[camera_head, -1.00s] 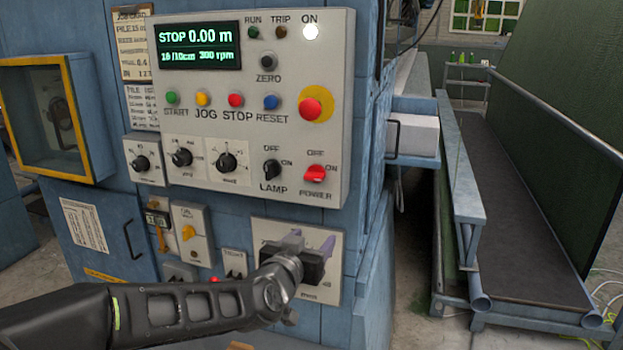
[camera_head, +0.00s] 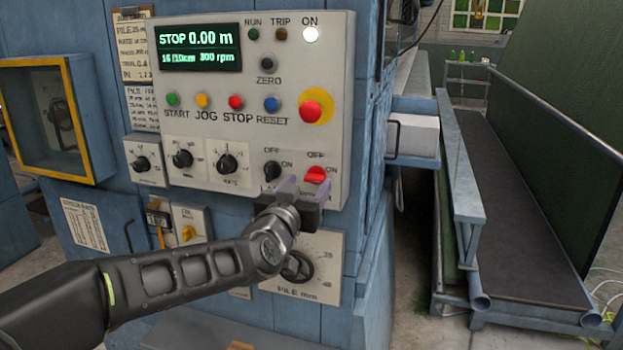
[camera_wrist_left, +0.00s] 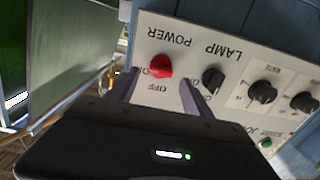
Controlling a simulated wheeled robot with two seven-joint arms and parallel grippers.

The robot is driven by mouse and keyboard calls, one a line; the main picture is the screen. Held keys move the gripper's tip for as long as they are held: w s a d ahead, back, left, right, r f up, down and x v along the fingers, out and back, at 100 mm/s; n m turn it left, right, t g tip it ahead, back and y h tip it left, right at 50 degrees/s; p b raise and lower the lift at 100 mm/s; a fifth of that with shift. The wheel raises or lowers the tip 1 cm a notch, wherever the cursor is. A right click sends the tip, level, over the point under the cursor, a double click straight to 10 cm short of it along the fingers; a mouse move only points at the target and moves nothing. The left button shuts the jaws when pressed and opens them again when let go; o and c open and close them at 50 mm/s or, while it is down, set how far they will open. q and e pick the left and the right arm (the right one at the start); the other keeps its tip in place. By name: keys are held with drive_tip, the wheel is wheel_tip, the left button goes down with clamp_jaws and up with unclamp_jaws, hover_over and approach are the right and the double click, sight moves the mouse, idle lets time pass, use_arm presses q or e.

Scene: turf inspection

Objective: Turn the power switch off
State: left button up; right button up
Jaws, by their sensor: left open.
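The red POWER switch (camera_head: 315,175) is a rotary knob at the lower right of the grey control panel (camera_head: 338,100). OFF is printed above it and ON to its right. The knob looks turned towards ON, and the white ON lamp (camera_head: 311,33) is lit. My left gripper (camera_head: 306,187) is open just in front of and below the knob, partly covering the POWER label. In the left wrist view the red knob (camera_wrist_left: 160,66) shows upside down between the two fingertips (camera_wrist_left: 158,82), with no visible grip on it. My right gripper is out of view.
The black LAMP knob (camera_head: 271,172) sits close to the left of the POWER switch. A yellow-ringed red button (camera_head: 311,111) is above it. A dial plate (camera_head: 322,262) is below, partly behind my arm. A conveyor (camera_head: 525,200) stands to the right.

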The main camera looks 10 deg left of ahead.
sight(312, 179)
use_arm(q)
drive_tip(key=shift+w+d, duration=0.1)
drive_tip(key=shift+w, duration=1.6)
drive_tip(key=shift+c, duration=0.2)
clamp_jaws()
